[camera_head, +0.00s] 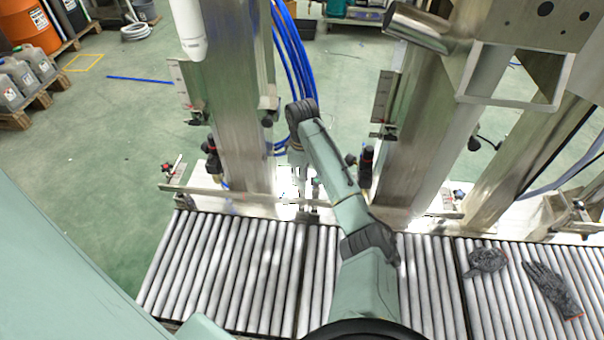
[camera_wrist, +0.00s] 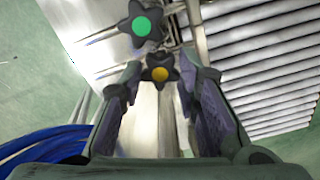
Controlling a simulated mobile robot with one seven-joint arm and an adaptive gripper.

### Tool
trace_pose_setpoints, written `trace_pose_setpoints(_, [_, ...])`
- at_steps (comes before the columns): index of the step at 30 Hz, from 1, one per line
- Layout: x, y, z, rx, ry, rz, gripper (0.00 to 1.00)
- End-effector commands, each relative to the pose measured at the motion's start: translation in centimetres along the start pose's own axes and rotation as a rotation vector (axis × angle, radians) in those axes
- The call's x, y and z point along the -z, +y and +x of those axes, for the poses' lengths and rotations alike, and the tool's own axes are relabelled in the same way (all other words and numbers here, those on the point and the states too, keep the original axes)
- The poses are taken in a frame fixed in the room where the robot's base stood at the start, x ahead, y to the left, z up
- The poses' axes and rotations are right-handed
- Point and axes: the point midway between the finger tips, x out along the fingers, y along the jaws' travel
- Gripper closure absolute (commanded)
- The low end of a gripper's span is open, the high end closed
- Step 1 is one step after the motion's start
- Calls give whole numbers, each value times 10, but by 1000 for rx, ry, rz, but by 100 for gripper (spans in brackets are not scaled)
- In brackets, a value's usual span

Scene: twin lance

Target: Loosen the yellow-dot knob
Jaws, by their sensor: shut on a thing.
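The yellow-dot knob (camera_wrist: 160,74) is a dark lobed knob with a yellow centre. It sits between the fingertips of my gripper (camera_wrist: 158,80) in the wrist view. My gripper is shut on it, with one finger on each side. Just beyond it in the wrist view is a similar dark knob with a green dot (camera_wrist: 141,26), apart from the fingers. In the head view my arm reaches over the rollers to the bright metal plate between two steel columns. The yellow-dot knob cannot be made out there.
A roller conveyor (camera_head: 225,260) runs along the front. Steel columns (camera_head: 236,110) (camera_head: 425,130) stand left and right of my arm. Blue hoses (camera_head: 290,45) hang behind it and also show in the wrist view (camera_wrist: 45,143). Grey gloves (camera_head: 550,287) lie on the right rollers.

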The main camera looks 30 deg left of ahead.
Motion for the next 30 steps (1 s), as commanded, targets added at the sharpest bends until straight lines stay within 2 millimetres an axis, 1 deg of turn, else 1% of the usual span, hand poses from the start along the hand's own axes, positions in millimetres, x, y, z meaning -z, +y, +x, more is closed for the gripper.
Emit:
trace_pose_setpoints(6, [1,0,-1,-2,3,-117,98])
trace_pose_setpoints(12, [1,0,-1,-2,3,-176,98])
trace_pose_setpoints(27, [2,0,-1,-2,4,-193,98])
trace_pose_setpoints(28, [2,0,-1,-2,4,-193,68])
trace_pose_setpoints(30, [1,0,-1,-2,4,-193,64])
